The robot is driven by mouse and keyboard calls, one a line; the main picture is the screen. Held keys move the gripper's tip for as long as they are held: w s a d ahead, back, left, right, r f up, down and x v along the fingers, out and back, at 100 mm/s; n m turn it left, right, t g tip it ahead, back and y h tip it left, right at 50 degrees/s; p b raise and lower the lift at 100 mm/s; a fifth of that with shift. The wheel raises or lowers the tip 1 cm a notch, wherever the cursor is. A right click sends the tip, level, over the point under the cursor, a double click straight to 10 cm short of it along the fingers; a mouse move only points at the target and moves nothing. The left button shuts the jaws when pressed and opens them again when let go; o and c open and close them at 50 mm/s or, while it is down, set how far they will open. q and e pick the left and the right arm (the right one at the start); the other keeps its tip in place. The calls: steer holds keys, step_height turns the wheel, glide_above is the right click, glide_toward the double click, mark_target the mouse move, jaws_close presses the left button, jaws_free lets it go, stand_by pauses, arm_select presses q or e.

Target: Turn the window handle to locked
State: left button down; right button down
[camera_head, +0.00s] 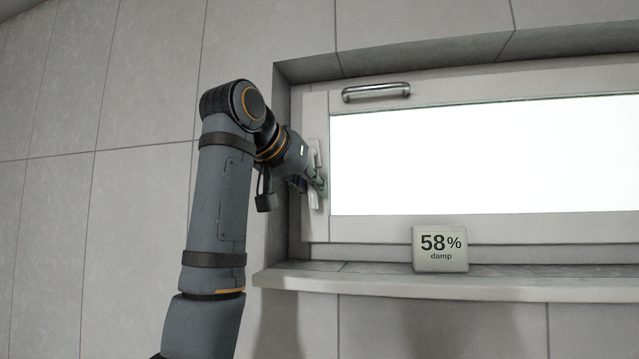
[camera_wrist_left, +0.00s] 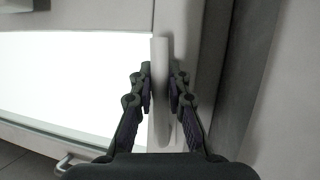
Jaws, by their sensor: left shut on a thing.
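The window (camera_head: 480,160) has a light frame around a bright white pane. Its pale window handle (camera_head: 314,202) sits on the left side of the frame and looks upright, partly hidden by my gripper. My left gripper (camera_head: 321,186) reaches it from the left. In the left wrist view the handle (camera_wrist_left: 161,85) is a pale bar between the two dark fingers of my left gripper (camera_wrist_left: 161,92), which are shut on it. My right gripper is in neither view.
A small display (camera_head: 440,249) reading "58% damp" stands on the sill (camera_head: 350,283) below the window. A metal pull bar (camera_head: 376,92) is on the upper frame. The recess wall (camera_head: 283,160) is close to my left wrist. Tiled wall surrounds the window.

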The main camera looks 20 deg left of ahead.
arm_select(q)
steer(key=shift+a+r+m+y, duration=0.15)
steer(key=shift+a+m+y, duration=0.15)
steer(key=shift+a, duration=0.1)
stand_by(0.3)
steer(key=c, duration=1.3)
jaws_free()
steer(key=shift+s, duration=0.1)
